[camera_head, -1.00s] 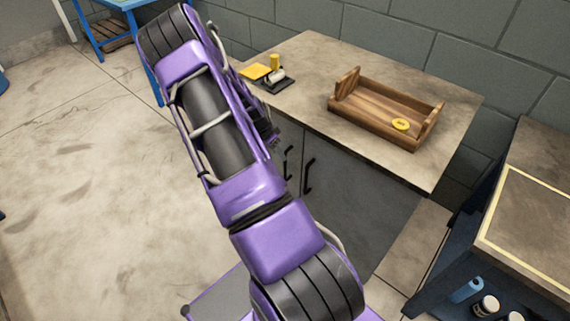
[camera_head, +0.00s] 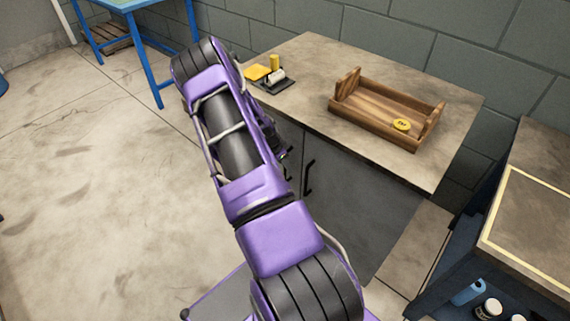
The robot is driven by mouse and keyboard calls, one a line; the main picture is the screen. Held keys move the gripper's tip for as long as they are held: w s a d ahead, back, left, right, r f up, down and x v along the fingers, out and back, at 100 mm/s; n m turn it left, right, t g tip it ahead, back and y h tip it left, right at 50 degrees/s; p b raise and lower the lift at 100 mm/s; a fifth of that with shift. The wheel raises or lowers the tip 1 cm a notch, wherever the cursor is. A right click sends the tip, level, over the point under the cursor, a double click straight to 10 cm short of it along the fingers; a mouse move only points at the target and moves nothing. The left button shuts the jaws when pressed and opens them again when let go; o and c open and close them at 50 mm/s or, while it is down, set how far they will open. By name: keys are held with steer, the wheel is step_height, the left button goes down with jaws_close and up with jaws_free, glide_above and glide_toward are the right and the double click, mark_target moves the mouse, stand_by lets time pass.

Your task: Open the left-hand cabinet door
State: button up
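The grey cabinet (camera_head: 367,210) stands under a stone-look worktop, with two doors at its front. The left-hand door (camera_head: 292,133) shows only as a narrow strip beside my purple arm and looks shut. The right-hand door has a dark upright bar handle (camera_head: 309,177). The left-hand door's handle is mostly hidden now behind the end of my arm. My gripper (camera_head: 283,153) shows only as a small dark part at the arm's right side, close to the left-hand door's handle area. Its fingers cannot be made out, nor whether it touches the handle.
A blue table (camera_head: 138,38) stands at the back left. A dark bench (camera_head: 535,220) is at the right. The left floor is clear.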

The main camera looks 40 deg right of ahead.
jaws_close()
stand_by(1.1)
